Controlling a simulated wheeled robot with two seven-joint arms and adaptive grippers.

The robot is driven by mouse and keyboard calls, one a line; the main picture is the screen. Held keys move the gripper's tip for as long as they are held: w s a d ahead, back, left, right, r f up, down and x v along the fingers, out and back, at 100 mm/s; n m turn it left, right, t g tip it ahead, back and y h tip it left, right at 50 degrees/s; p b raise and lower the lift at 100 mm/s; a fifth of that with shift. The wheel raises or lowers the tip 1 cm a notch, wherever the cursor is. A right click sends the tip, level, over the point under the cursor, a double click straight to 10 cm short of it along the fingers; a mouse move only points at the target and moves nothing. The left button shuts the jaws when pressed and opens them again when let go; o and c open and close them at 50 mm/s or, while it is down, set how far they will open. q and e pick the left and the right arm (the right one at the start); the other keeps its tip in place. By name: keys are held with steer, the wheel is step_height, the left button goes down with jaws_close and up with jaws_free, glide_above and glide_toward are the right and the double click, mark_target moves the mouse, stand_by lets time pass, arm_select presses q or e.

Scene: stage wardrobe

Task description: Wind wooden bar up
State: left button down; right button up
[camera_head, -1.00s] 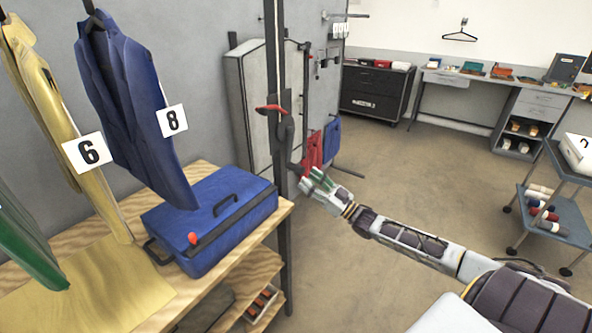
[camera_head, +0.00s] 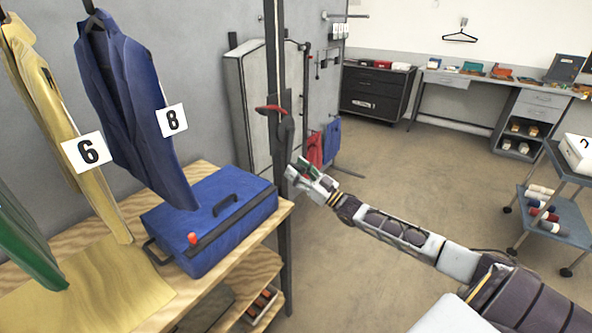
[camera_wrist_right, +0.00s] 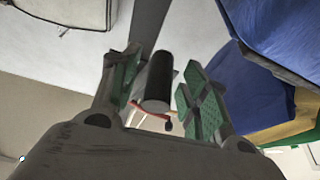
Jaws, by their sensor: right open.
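A dark crank (camera_head: 284,135) hangs on the upright post (camera_head: 270,60), below a red lever (camera_head: 269,109). My right gripper (camera_head: 295,170) is at the crank's lower end, covering its grip in the head view. In the right wrist view the crank's dark cylindrical grip (camera_wrist_right: 158,82) lies between the two green-padded fingers of my right gripper (camera_wrist_right: 162,98). The fingers are open, with a gap visible on the right side of the grip. The wooden bar cannot be made out; the garments' hangers run out of the top of the picture. My left gripper is not in view.
A blue jacket (camera_head: 125,100) and a yellow garment (camera_head: 65,150) hang at left. A blue case (camera_head: 215,225) lies on the wooden shelf (camera_head: 285,208) beside the post. A grey cart (camera_head: 560,235) stands at right. The middle floor is clear.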

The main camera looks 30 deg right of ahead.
steer(key=shift+w+a+r, duration=0.15)
steer(key=shift+w+a, duration=0.05)
steer(key=shift+w, duration=0.1)
steer(key=shift+c, duration=0.4)
jaws_close()
